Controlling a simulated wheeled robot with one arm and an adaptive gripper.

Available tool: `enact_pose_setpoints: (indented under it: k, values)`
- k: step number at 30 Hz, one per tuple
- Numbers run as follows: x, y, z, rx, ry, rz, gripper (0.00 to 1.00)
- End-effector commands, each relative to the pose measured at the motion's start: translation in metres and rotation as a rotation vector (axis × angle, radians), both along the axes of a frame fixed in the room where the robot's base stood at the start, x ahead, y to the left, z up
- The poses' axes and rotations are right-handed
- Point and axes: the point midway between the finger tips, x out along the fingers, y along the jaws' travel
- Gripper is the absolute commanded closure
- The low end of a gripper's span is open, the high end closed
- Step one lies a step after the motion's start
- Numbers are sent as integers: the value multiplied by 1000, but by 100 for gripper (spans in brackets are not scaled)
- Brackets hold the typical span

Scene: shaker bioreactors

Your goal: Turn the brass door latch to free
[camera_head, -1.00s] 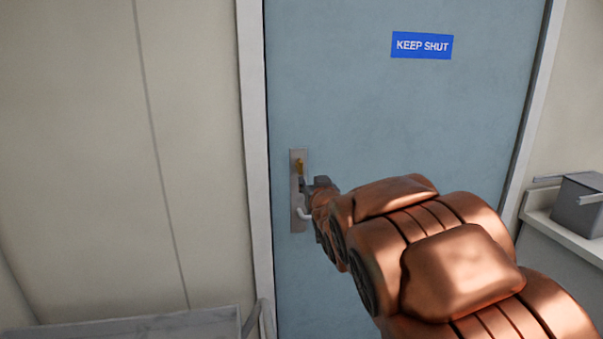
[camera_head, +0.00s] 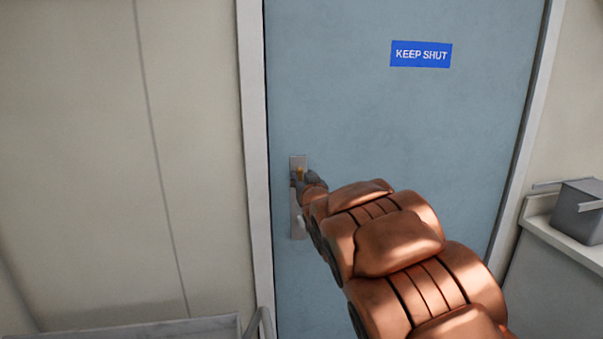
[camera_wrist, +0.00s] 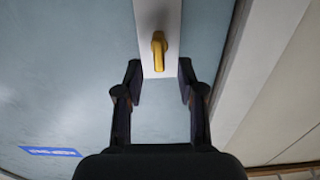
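The brass latch (camera_head: 300,173) sits on the upper part of a metal plate (camera_head: 297,229) at the left side of the blue door (camera_head: 400,130). In the wrist view the latch (camera_wrist: 159,50) shows as a short yellow lever on the pale plate (camera_wrist: 172,12). My gripper (camera_wrist: 160,75) is open, its two dark fingers apart, one each side of the plate's end. The latch lies just beyond the fingertips, in line with the gap. In the head view my gripper (camera_head: 305,180) is at the latch. A pale lever handle (camera_head: 300,222) lower on the plate is mostly hidden by my arm.
The door frame (camera_head: 255,150) stands close left of the plate. A blue "KEEP SHUT" sign (camera_head: 421,54) is on the upper door. A grey box (camera_head: 578,210) stands on a counter at right. A grey surface with a raised edge (camera_head: 130,331) is at lower left.

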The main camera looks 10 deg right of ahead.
Motion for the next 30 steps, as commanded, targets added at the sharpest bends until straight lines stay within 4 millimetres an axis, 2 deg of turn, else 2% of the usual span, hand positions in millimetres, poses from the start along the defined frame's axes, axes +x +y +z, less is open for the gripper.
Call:
enact_pose_setpoints:
  k: [6, 16, 27, 30]
  values:
    - [18, 0, 2, 0, -3, 0, 61]
    - [21, 0, 1, 1, -2, 0, 61]
    - [20, 0, 1, 1, -2, 0, 99]
    - [20, 0, 1, 1, -2, 0, 100]
